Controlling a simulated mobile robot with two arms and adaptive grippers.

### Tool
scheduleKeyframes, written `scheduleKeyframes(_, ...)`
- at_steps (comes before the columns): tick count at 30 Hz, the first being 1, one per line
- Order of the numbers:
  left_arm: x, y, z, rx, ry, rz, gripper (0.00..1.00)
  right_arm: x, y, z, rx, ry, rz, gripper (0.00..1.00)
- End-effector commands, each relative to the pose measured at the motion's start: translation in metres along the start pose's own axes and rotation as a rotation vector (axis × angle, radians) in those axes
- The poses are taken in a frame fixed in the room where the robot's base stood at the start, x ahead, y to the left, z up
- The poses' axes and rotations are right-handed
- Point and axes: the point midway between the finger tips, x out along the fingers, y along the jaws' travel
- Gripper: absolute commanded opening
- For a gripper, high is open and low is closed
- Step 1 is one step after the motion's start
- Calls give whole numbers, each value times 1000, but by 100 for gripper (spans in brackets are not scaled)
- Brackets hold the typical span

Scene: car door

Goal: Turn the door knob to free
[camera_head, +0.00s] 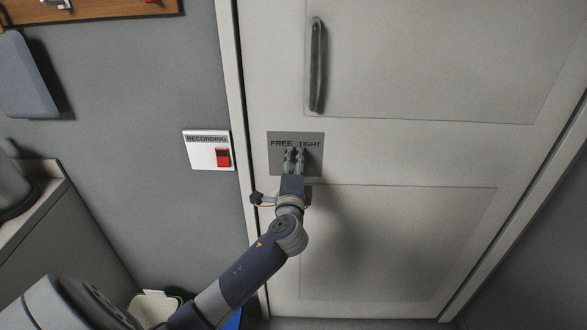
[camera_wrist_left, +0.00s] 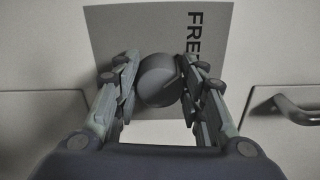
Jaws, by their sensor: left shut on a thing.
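The door (camera_head: 400,155) is pale and closed, with a grey plate (camera_head: 275,160) on it marked FREE and TIGHT. My left gripper (camera_head: 295,155) is at this plate, just below the lettering. In the left wrist view the round grey knob (camera_wrist_left: 158,80) sits between the two fingers of the left gripper (camera_wrist_left: 160,88), which is shut on it. The word FREE (camera_wrist_left: 194,40) shows beside the knob there; TIGHT is out of that view. In the head view the gripper hides most of the knob. My right gripper is not in view.
A vertical dark handle (camera_head: 316,65) is on the door above the plate. A white RECORDING panel with a red switch (camera_head: 223,157) is on the wall left of the door frame. A counter (camera_head: 45,225) stands at the left.

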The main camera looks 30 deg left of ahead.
Motion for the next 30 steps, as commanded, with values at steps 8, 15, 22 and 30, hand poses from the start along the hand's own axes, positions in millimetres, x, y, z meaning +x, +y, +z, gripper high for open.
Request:
scheduleKeyframes(8, 0, 1, 1, -90, -3, 1, 14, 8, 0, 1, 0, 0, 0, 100)
scheduleKeyframes(15, 0, 1, 1, -109, -2, 1, 14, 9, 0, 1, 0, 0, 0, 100)
scheduleKeyframes(22, 0, 1, 1, -109, -2, 1, 14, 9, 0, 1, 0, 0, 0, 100)
scheduleKeyframes(30, 0, 1, 0, -108, -1, 1, 58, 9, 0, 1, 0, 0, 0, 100)
